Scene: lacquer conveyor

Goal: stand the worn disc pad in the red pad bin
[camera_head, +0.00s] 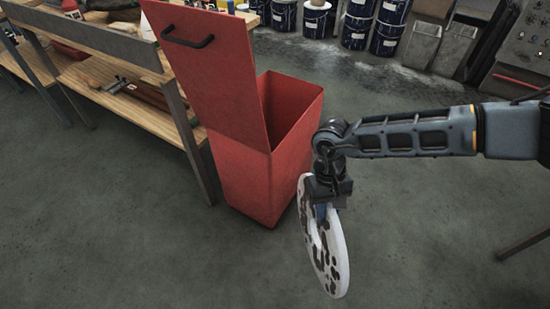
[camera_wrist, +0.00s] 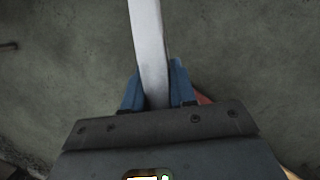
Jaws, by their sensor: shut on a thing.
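The worn disc pad (camera_head: 336,258) is a white ring with dark worn patches. My gripper (camera_head: 322,209) is shut on its rim and holds it upright, edge-on, above the floor. In the wrist view the pad (camera_wrist: 148,40) shows as a pale band between the blue fingertips of my gripper (camera_wrist: 154,88). The red pad bin (camera_head: 245,183) stands on the floor to the left of the pad and farther back. Its mouth is open, and its lid (camera_head: 215,62) with a dark handle stands raised on the left side. The bin's inner floor is hidden.
A wooden workbench (camera_head: 130,98) with shelves stands left of the bin, close beside it. Several dark blue paint cans (camera_head: 355,28) and grey containers (camera_head: 420,45) line the back. The floor (camera_head: 180,260) in front is clear.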

